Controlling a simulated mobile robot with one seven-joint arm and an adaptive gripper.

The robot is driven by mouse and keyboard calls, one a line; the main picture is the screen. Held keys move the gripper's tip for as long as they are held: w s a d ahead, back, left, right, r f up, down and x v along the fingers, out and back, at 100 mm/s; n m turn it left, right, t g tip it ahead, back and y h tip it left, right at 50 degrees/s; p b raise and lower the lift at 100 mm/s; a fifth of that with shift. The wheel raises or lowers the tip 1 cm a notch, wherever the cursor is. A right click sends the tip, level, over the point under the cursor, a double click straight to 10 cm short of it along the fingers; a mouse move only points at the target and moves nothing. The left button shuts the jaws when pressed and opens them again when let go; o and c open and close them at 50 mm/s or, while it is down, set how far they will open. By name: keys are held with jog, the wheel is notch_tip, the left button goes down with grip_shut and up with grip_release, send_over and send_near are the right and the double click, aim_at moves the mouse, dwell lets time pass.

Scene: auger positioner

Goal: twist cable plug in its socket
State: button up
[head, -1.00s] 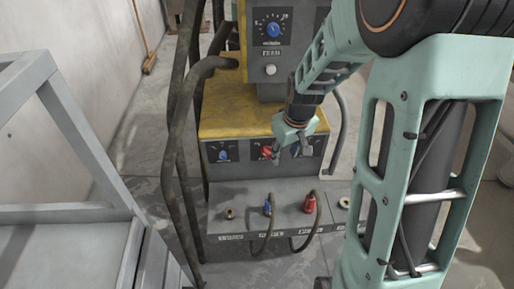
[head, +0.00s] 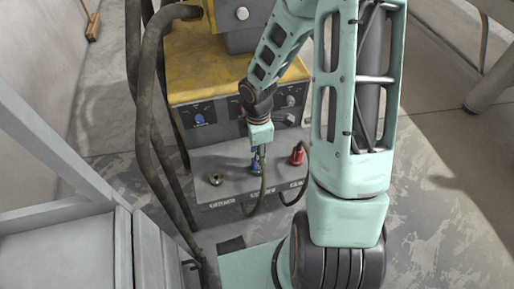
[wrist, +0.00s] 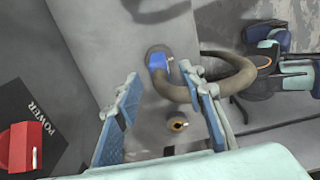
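A blue cable plug (head: 255,168) sits in the low front ledge of the welder-like machine, with a dark cable bending away from it. In the wrist view the blue plug (wrist: 157,61) lies just beyond the fingertips, roughly between them, with its thick cable curving right past the right finger. My gripper (wrist: 161,80) is open, its two blue-padded fingers apart with nothing held. In the head view my gripper (head: 260,152) is directly over the blue plug and partly hides it. A red plug (head: 297,156) with its own cable is to the right. Contact with the blue plug cannot be told.
An empty round socket (head: 214,179) is left of the blue plug. The yellow-topped machine (head: 185,75) with knobs stands behind. A red power knob (wrist: 18,148) is at left in the wrist view. Thick hoses (head: 145,120) and a grey frame (head: 60,150) are left.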

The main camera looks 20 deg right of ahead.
jog(key=shift+f+b, duration=0.8)
jog(key=shift+f, duration=1.45)
grip_shut()
